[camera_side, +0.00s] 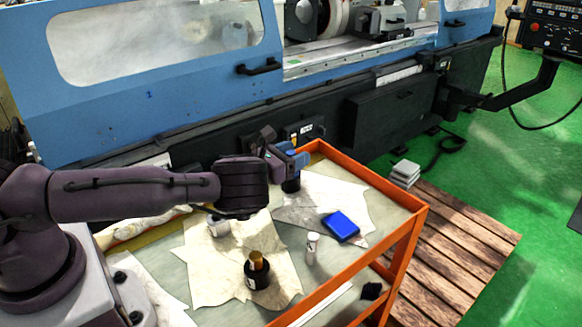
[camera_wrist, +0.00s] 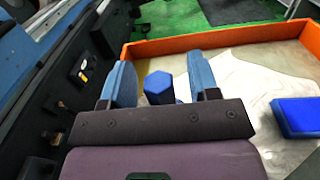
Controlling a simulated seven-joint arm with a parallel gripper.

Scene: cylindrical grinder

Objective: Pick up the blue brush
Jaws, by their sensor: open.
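My gripper (camera_side: 287,160) is open above the far edge of the cart, by the machine. In the wrist view its blue fingers (camera_wrist: 160,72) stand apart, with the blue brush's hexagonal top (camera_wrist: 158,84) between them. Gaps show on both sides, and the brush seems untouched. In the side view the dark blue lower part of the brush or its holder (camera_side: 291,184) shows upright below the fingers. Its upper part is mostly hidden by my gripper.
A blue box (camera_side: 341,226) lies on the cart, also seen in the wrist view (camera_wrist: 297,117). A black pot with a yellowish brush (camera_side: 257,272), a white bottle (camera_side: 312,247) and a white jar (camera_side: 219,226) stand nearer. The cart's orange rim (camera_side: 365,175) and the blue machine (camera_side: 170,95) are close behind.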

